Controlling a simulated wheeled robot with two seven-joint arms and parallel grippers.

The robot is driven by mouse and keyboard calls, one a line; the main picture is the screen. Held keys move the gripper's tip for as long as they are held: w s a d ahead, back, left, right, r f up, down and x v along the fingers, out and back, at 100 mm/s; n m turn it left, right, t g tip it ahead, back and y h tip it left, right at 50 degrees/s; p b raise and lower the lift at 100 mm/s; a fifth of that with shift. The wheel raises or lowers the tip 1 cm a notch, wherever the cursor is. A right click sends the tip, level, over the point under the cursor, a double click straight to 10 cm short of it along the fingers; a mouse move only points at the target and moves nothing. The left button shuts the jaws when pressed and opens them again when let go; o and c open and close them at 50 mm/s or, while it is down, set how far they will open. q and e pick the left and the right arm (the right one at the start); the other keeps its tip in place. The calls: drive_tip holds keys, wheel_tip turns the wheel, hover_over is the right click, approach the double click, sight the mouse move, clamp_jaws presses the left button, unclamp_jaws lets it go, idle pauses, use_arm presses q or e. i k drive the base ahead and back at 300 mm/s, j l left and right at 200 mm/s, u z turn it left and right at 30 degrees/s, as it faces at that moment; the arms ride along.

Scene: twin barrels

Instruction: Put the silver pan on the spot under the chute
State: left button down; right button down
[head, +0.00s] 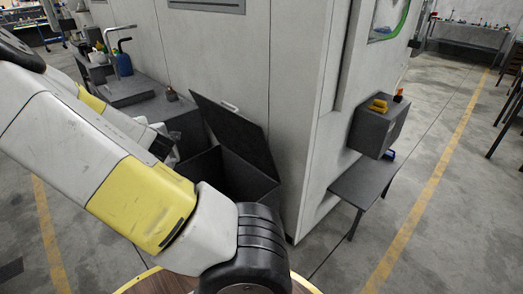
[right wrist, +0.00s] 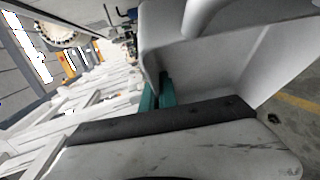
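I cannot make out the silver pan or the chute in either view. A white and yellow arm of mine crosses the head view from the left and hides much of the lower left. A round wooden rim (head: 150,284) shows at the bottom edge, mostly hidden by this arm. I see no gripper fingers in the head view. In the right wrist view, pale housing and a dark strip fill the front. Narrow teal parts (right wrist: 160,92) show near the middle, perhaps of my right gripper (right wrist: 160,92); its opening cannot be judged.
A dark open box (head: 238,165) with a raised lid stands against a tall grey cabinet (head: 285,60). A dark bench (head: 362,185) and a grey box (head: 378,130) with yellow items stand to its right. Open concrete floor (head: 440,220) with a yellow line lies at the right.

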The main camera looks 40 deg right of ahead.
sight(368, 175)
drive_tip(key=k+z, duration=0.2)
drive_tip(key=z, duration=0.25)
drive_tip(key=k+l+z, duration=0.1)
drive_tip(key=z, duration=0.3)
drive_tip(key=i+l+z, duration=0.1)
drive_tip(key=l, duration=0.3)
drive_tip(key=i+l+z, duration=0.1)
drive_tip(key=l, duration=0.3)
drive_tip(key=i+l, duration=0.1)
drive_tip(key=l, duration=0.3)
drive_tip(key=i+l+z, duration=0.15)
drive_tip(key=l, duration=0.25)
